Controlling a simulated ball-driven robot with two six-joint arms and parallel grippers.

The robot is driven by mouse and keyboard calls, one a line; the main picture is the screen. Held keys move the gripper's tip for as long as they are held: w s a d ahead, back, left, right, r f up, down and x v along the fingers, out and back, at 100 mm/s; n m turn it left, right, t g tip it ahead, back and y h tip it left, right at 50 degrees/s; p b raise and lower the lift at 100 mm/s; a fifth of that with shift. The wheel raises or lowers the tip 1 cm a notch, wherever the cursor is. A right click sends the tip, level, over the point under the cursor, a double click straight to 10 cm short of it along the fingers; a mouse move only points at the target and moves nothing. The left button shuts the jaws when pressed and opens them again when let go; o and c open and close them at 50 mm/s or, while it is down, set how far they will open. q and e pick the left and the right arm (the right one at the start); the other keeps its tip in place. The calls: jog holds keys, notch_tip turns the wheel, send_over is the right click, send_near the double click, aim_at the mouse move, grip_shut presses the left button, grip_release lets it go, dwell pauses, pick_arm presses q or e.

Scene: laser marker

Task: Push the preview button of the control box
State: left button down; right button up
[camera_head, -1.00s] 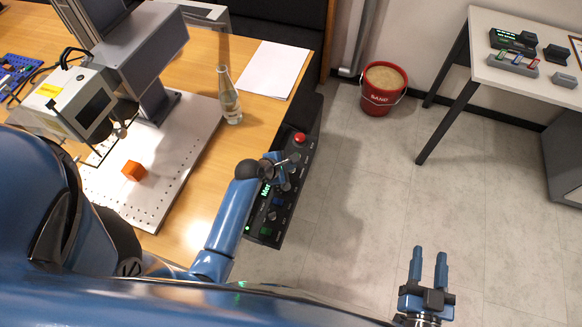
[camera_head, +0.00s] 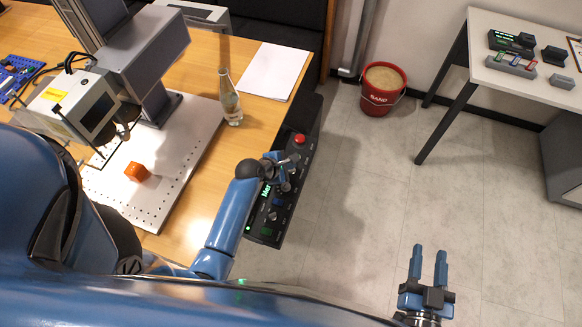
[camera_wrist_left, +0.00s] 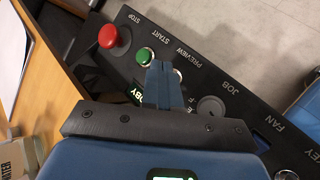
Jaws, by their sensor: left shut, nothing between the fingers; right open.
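The dark control box (camera_head: 262,232) runs along the table's right edge. In the left wrist view (camera_wrist_left: 232,92) it shows a red STOP button (camera_wrist_left: 112,38), a green START button (camera_wrist_left: 145,56), a PREVIEW label and a grey JOB knob (camera_wrist_left: 210,106). The preview button is mostly or wholly hidden behind my left fingers. My left gripper (camera_head: 286,166) is shut and empty over the box. In the left wrist view its fingertips (camera_wrist_left: 161,68) lie just beside the green button; I cannot tell whether they touch the panel. My right gripper (camera_head: 429,252) is open and empty above the floor.
A laser machine (camera_head: 95,105) and an orange cube (camera_head: 138,172) on a perforated plate (camera_head: 196,128) stand left. A glass bottle (camera_head: 231,104) and white paper (camera_head: 270,70) are near the box. A sand bucket (camera_head: 381,98) stands on clear floor.

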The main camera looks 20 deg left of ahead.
pick_arm(q)
notch_tip(320, 180, up, 6)
jog(key=p, duration=0.7)
dwell(0.5)
